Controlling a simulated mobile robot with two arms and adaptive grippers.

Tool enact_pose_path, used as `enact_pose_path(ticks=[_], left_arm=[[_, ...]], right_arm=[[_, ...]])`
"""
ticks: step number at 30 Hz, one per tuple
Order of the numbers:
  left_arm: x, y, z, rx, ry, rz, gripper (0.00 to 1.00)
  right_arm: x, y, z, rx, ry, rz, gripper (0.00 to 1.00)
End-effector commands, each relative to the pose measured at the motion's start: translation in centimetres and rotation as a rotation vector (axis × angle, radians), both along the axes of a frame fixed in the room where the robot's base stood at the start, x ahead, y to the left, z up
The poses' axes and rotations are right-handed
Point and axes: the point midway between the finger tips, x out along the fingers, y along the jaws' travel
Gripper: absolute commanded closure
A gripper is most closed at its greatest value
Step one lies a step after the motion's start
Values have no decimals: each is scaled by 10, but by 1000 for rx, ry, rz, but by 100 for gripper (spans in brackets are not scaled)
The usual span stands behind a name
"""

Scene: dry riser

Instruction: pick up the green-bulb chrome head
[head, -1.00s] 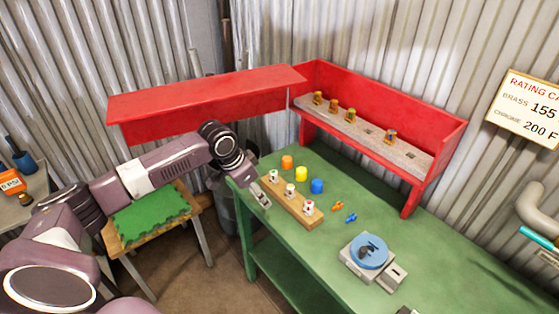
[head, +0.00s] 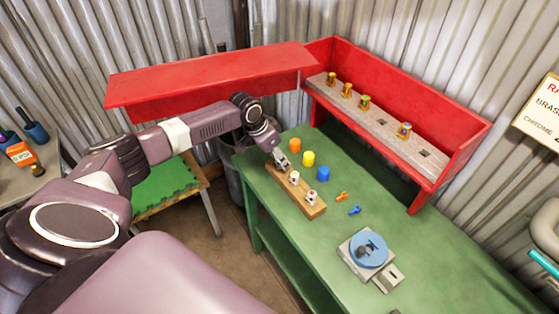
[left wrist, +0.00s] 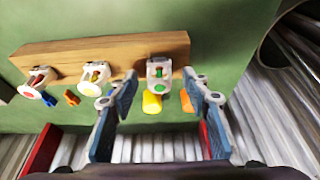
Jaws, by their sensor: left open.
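The green-bulb chrome head (left wrist: 159,73) stands in the wooden block (left wrist: 100,52), at the block's right end in the left wrist view. My left gripper (left wrist: 160,88) is open, with one finger on each side of that head and a gap visible on both sides. In the head view my left gripper (head: 281,161) is at the far end of the block (head: 303,202) and mostly hides the green-bulb head. A yellow-bulb head (left wrist: 94,76) and a red-bulb head (left wrist: 37,80) stand farther along the block. My right gripper is not in view.
Orange (head: 295,145), yellow (head: 308,158) and blue (head: 323,173) caps stand beside the block on the green bench (head: 390,220). Two small clips lie near them. A blue turntable fixture (head: 369,250) is nearer. A red rack (head: 455,165) holds several brass-coloured heads.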

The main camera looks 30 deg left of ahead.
Motion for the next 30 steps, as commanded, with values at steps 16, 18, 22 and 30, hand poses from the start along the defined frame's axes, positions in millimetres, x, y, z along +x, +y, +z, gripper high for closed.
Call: enact_pose_path(ticks=[16,18,22,30], left_arm=[[2,-1,-6,0,-1,0,82],[2,-1,-6,1,-1,-1,90],[2,-1,-5,1,0,0,100],[2,-1,-5,0,-1,0,100]], right_arm=[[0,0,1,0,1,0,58],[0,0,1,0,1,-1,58],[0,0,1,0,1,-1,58],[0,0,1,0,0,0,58]])
